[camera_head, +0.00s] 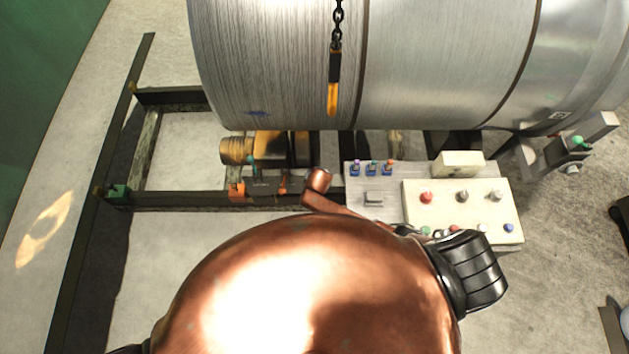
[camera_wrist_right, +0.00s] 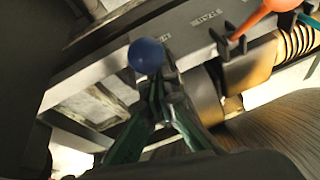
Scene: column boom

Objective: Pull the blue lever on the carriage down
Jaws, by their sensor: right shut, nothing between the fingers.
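The blue ball knob (camera_wrist_right: 146,55) of the lever shows in the right wrist view, left of centre, with its stem hidden or too dark to make out. My right gripper (camera_wrist_right: 160,92) is shut and empty, its dark green-tinted fingers meeting just below the knob in the picture. I cannot tell whether they touch the lever. In the head view the carriage (camera_head: 270,149) sits on the dark rail below the drum. My right gripper is hidden there behind my copper-coloured body. My left gripper is not in view.
An orange lever (camera_wrist_right: 262,18) and its black bracket stand right of the blue knob. A large metal drum (camera_head: 430,60) fills the back, with a chain and yellow hook (camera_head: 333,95) hanging before it. A button panel (camera_head: 480,213) stands at right. Bare floor lies left.

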